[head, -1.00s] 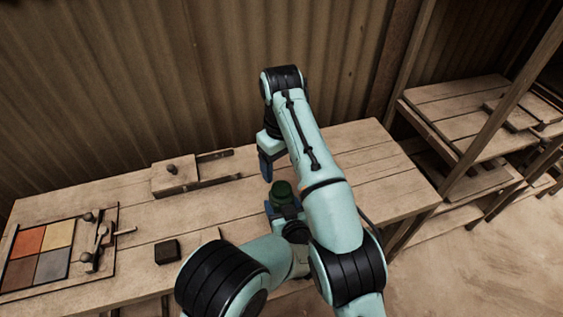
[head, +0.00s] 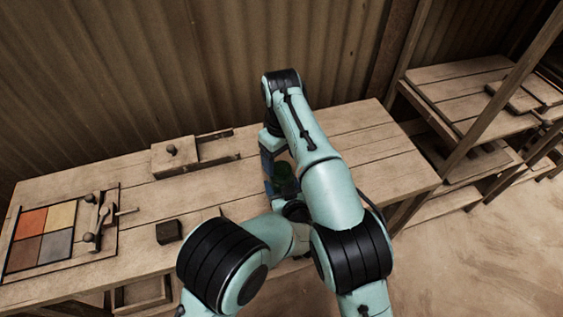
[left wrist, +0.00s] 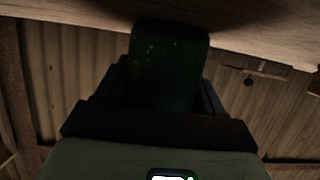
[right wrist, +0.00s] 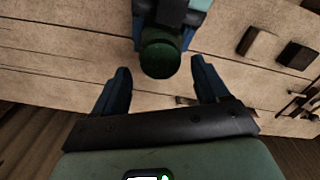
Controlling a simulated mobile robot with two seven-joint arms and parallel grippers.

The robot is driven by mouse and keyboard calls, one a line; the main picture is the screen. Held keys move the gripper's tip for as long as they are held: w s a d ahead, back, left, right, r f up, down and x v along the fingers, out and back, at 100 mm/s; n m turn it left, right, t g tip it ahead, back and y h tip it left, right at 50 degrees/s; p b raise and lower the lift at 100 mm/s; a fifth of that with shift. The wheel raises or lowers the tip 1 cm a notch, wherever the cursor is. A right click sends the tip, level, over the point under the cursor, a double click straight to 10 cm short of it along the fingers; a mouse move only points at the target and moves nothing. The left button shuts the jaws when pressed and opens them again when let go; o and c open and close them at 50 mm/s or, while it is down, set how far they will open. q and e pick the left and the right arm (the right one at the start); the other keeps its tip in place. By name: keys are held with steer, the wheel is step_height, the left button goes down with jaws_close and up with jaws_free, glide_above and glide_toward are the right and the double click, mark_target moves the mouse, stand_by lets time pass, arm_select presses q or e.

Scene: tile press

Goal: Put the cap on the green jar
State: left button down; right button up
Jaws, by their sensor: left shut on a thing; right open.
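The dark green jar (head: 283,172) is held above the bench between my two arms. My left gripper (left wrist: 168,78) is shut on the jar, which also fills the gap between its fingers in the left wrist view (left wrist: 169,50). My right gripper (head: 268,160) is open, with its fingers close around the jar in the head view. In the right wrist view the jar's round, dark green end (right wrist: 161,60) faces the spread fingers (right wrist: 161,82), a little beyond their tips. I cannot make out a separate cap, nor whether one is on the jar.
A dark block (head: 168,231) lies on the wooden bench (head: 375,150); a second block (right wrist: 258,43) shows in the right wrist view. A wooden box (head: 174,160) stands at the back. A tray with coloured tiles (head: 60,217) and levers is at left. Shelves (head: 455,82) stand right.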

steer(key=shift+f, duration=1.35)
steer(key=c, duration=1.1)
steer(key=shift+m, duration=0.8)
steer(key=o, duration=1.2)
steer(key=shift+o, duration=0.2)
steer(key=shift+r, duration=0.1)
steer(key=shift+r, duration=3.7)
